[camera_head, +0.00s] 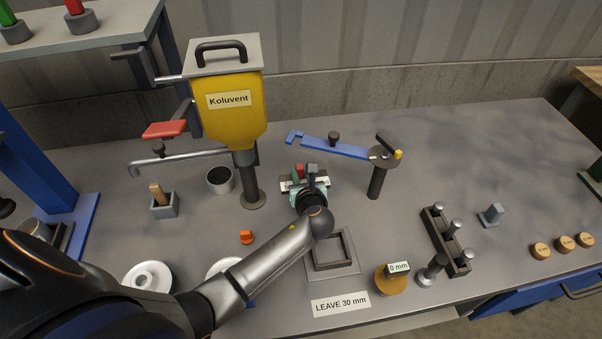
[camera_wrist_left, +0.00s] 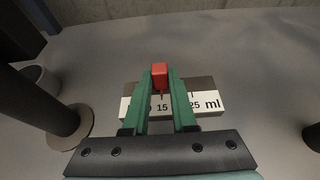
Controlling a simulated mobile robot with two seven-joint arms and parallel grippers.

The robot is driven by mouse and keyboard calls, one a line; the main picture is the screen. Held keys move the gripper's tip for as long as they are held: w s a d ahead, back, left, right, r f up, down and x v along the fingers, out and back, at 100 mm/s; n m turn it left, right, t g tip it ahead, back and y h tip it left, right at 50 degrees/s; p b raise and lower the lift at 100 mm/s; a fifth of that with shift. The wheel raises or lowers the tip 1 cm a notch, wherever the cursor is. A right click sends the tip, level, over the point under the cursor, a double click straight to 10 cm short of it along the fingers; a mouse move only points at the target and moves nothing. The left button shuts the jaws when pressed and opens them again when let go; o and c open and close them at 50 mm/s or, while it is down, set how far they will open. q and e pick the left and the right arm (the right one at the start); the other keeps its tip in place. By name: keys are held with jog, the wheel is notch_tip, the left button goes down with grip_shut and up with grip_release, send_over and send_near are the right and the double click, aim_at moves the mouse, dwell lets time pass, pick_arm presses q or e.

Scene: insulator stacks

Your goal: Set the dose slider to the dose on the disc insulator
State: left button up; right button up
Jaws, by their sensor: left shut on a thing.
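The dose slider is a dark block with a white scale strip (camera_wrist_left: 206,104); "15", "25" and "ml" are readable, and other marks are hidden behind the fingers. Its red knob (camera_wrist_left: 160,75) stands between the green fingertips, with a pointer line just right of "15". A white disc insulator (camera_head: 148,276) lies at front left; another white disc (camera_head: 224,266) is partly behind my arm. No dose is readable on them.
The yellow Koluvent dispenser (camera_head: 229,110) stands left of the slider, and a blue lever on a post (camera_head: 376,180) stands right. A square frame (camera_head: 333,250), a "LEAVE 30 mm" sign (camera_head: 341,304) and a "0 mm" gauge (camera_head: 398,267) lie in front. Table is clear at back right.

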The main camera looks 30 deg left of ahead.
pick_arm(q)
grip_shut()
jog(key=shift+a, duration=0.1)
dwell(0.8)
